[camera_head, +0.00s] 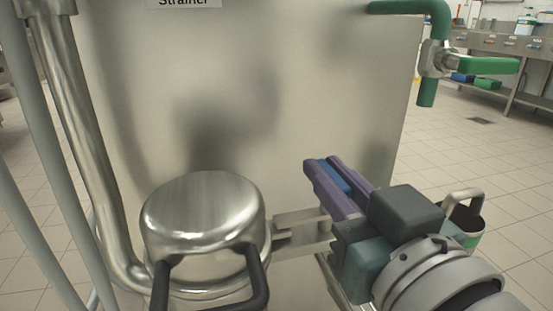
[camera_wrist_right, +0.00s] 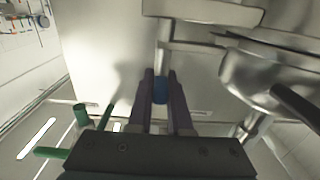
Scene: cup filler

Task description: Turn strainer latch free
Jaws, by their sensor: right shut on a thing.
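The strainer housing (camera_head: 203,205) is a round steel dome with a black handle (camera_head: 258,285), at the lower left of the head view; its edge also shows at the right of the wrist view (camera_wrist_right: 240,80). A steel latch piece (camera_head: 300,222) sticks out from its right side. My right gripper (camera_head: 325,168) has purple fingers, shut on the blue latch grip (camera_head: 334,178). In the wrist view the blue grip (camera_wrist_right: 160,90) sits between the fingers, below a steel latch bar (camera_wrist_right: 162,55). The fingers hide part of the grip. My left gripper is not in view.
A large steel tank wall (camera_head: 290,90) stands behind the gripper. A steel pipe (camera_head: 85,130) runs down at the left. A green-handled valve (camera_head: 487,65) juts out at the upper right. A metal container with a handle (camera_head: 463,212) is behind my right wrist. Tiled floor lies open at the right.

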